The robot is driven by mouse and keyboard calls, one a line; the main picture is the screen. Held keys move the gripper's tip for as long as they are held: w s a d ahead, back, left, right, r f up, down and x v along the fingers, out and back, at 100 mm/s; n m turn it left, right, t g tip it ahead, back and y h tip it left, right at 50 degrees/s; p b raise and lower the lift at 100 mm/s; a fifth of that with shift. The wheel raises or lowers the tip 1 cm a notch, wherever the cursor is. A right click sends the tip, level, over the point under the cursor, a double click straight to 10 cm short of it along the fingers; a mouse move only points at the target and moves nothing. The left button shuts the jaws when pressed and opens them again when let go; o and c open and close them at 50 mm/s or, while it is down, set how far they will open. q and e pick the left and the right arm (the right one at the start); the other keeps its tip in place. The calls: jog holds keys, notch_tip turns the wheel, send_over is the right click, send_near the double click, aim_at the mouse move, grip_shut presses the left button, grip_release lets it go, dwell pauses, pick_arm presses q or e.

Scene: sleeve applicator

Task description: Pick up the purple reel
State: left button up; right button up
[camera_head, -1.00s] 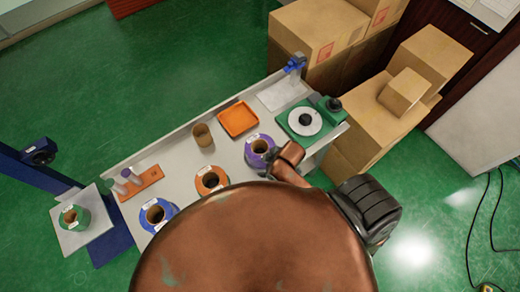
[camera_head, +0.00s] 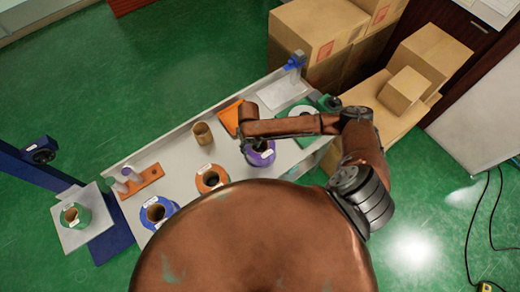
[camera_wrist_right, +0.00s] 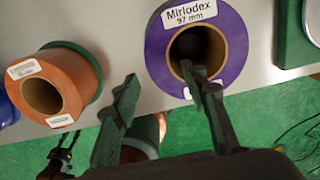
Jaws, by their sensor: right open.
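The purple reel (camera_head: 262,159) stands upright on the grey table, partly covered by my right arm in the head view. In the right wrist view the purple reel (camera_wrist_right: 236,45) shows its open dark core and a white label reading "Mirlodex 97 mm". My right gripper (camera_wrist_right: 160,76) is open and empty. One finger overlaps the reel's near rim and the lower edge of the core in that view; whether it touches cannot be told. The other finger is left of the reel. In the head view the right gripper (camera_head: 248,146) is over the reel's left side. My left gripper is not in view.
An orange reel (camera_head: 211,179) and a blue reel (camera_head: 167,209) stand to the left. A brown cup (camera_head: 202,134) and an orange tray (camera_head: 229,118) are behind. A green machine (camera_head: 325,103) is at the right end. Cardboard boxes (camera_head: 310,35) stand beyond the table.

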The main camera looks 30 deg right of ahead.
aim_at(250, 151)
jog(key=f, duration=0.4)
jog(key=f+p, duration=0.1)
jog(key=f, duration=0.2)
jog(key=shift+w+f, duration=0.2)
jog(key=shift+f, duration=0.15)
jog(key=shift+d, duration=0.1)
jog(key=c, duration=1.1)
grip_shut()
jog(key=shift+w+r, duration=0.15)
jog(key=shift+w, duration=0.05)
